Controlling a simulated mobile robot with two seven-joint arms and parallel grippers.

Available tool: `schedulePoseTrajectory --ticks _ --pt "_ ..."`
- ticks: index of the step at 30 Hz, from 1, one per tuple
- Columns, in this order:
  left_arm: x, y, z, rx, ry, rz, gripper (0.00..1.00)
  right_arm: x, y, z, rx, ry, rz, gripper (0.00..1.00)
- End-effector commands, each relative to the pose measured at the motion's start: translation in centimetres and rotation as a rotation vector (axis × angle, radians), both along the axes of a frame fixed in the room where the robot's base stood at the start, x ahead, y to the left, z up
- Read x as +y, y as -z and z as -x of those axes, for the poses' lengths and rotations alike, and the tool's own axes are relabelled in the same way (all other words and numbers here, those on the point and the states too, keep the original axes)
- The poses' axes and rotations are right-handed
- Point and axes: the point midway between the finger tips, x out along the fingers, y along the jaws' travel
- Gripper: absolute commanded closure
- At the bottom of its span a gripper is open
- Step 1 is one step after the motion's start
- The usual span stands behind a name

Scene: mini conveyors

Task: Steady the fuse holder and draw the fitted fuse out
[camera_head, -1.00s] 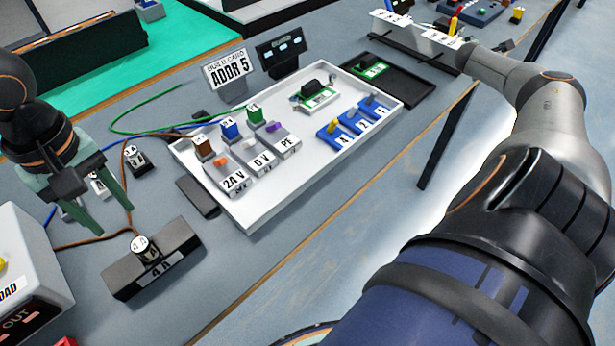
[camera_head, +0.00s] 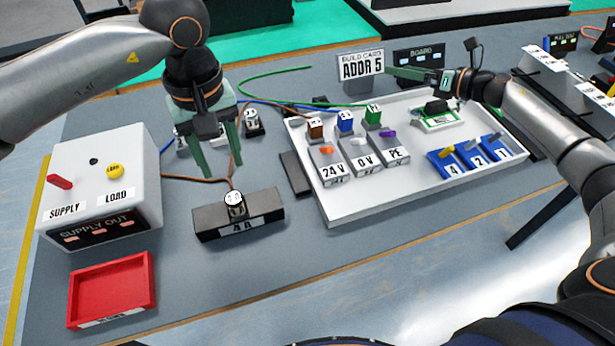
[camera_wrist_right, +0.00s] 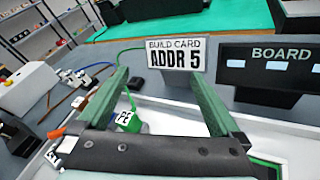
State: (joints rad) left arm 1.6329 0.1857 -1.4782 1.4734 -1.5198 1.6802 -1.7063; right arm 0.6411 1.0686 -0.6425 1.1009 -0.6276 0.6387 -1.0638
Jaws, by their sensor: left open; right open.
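The fuse holder (camera_head: 262,222) is a dark block labelled 4 A on the grey table. The fitted fuse (camera_head: 235,203), a small black-and-white cylinder, stands upright in its top. A brown wire reaches the fuse from behind. My left gripper (camera_head: 217,160) is open and empty, with its fingers pointing down above and behind the holder, apart from it. My right gripper (camera_head: 400,74) is open and empty over the back of the white tray, near the ADDR 5 card. It also shows in the right wrist view (camera_wrist_right: 160,85), where the holder is not seen.
The white tray (camera_head: 345,217) with terminal blocks and blue switches lies right of the holder. A supply box (camera_head: 130,165) stands left, with an empty red tray (camera_head: 112,290) in front. Other small cylinders (camera_head: 252,122) stand behind. The table in front of the holder is clear.

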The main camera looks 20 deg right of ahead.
Motion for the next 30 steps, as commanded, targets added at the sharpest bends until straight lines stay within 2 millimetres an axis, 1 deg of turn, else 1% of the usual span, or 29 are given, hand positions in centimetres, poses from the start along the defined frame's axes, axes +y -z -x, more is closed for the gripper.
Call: schedulePoseTrajectory --ticks 1,2,3,5,6,8,9,11,12,15,18,21,25,28,30 --pt "0.0 0.0 0.0 0.0 0.0 0.0 0.5 3.2 -0.3 0.1 -0.017 -0.111 0.047 0.0" --pt "0.0 0.0 0.0 0.0 0.0 0.0 0.5 5.0 -0.4 0.4 -0.026 -0.178 0.079 0.0" --pt "0.0 0.0 0.0 0.0 0.0 0.0 0.5 7.3 -0.4 0.9 -0.038 -0.271 0.124 0.0" --pt "0.0 0.0 0.0 0.0 0.0 0.0 0.5 10.8 -0.1 2.0 -0.057 -0.41 0.194 0.0" --pt "0.0 0.0 0.0 0.0 0.0 0.0 0.5 13.0 0.1 2.8 -0.072 -0.504 0.239 0.0" --pt "0.0 0.0 0.0 0.0 0.0 0.0 0.5 16.3 0.7 4.4 -0.096 -0.643 0.303 0.0" --pt "0.0 0.0 0.0 0.0 0.0 0.0 0.5 18.3 1.2 5.6 -0.113 -0.73 0.338 0.0" --pt "0.0 0.0 0.0 0.0 0.0 0.0 0.5 21.1 2.2 7.5 -0.141 -0.849 0.378 0.0" --pt "0.0 0.0 0.0 0.0 0.0 0.0 0.5 22.8 2.9 8.8 -0.159 -0.917 0.391 0.0" --pt "0.0 0.0 0.0 0.0 0.0 0.0 0.5 26.2 4.4 11.8 -0.198 -1.042 0.392 0.0" --pt "0.0 0.0 0.0 0.0 0.0 0.0 0.5 28.7 5.6 14.3 -0.228 -1.116 0.372 0.0" --pt "0.0 0.0 0.0 0.0 0.0 0.0 0.5 30.2 6.3 16.0 -0.244 -1.158 0.349 0.0" --pt "0.0 0.0 0.0 0.0 0.0 0.0 0.5 31.2 6.8 17.0 -0.253 -1.18 0.333 0.0" --pt "0.0 0.0 0.0 0.0 0.0 0.0 0.5 32.0 7.1 17.2 -0.255 -1.183 0.33 0.0" --pt "0.0 0.0 0.0 0.0 0.0 0.0 0.5 32.9 7.4 17.2 -0.255 -1.183 0.328 0.0"
